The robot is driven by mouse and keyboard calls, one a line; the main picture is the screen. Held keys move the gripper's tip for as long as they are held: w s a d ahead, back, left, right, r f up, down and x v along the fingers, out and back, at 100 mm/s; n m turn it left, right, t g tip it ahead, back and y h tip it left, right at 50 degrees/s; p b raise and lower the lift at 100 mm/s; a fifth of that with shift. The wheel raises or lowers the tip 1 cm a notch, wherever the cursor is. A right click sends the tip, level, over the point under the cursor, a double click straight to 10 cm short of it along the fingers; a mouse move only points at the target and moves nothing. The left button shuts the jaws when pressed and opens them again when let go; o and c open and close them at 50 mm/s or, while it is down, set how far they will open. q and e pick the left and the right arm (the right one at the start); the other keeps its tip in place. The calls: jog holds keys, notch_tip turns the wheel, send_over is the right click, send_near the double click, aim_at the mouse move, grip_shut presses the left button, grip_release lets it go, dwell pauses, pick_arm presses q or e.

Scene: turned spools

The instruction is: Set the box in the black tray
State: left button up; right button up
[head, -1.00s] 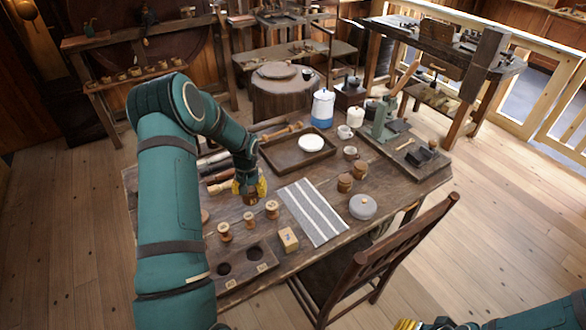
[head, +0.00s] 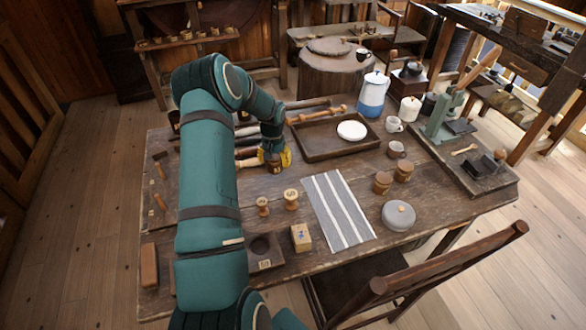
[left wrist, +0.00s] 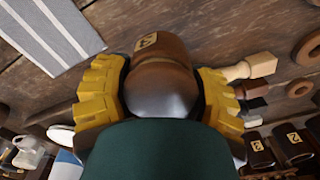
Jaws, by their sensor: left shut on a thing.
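The small pale wooden box (head: 301,238), with a blue mark, stands on the table at the near edge of the striped cloth. The dark tray (head: 313,155) lies farther back and holds a white round dish (head: 352,131). My left gripper (head: 276,160) is left of the cloth, in front of the tray's left end and apart from the box. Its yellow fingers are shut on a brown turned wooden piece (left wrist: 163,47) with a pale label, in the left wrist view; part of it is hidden. My right gripper is out of view.
Two wooden spools (head: 291,199) stand left of the striped cloth (head: 340,210). A board with a round hole (head: 264,251) lies near the front edge. A grey lidded pot (head: 398,215) and small wooden jars (head: 383,182) stand right of the cloth. A chair (head: 415,275) stands in front.

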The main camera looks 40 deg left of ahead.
pick_arm(q)
jog(key=shift+f, duration=3.35)
jog(key=shift+b, duration=0.3)
jog(key=shift+f, duration=0.15)
jog(key=o, duration=1.3)
jog(key=shift+c, duration=0.2)
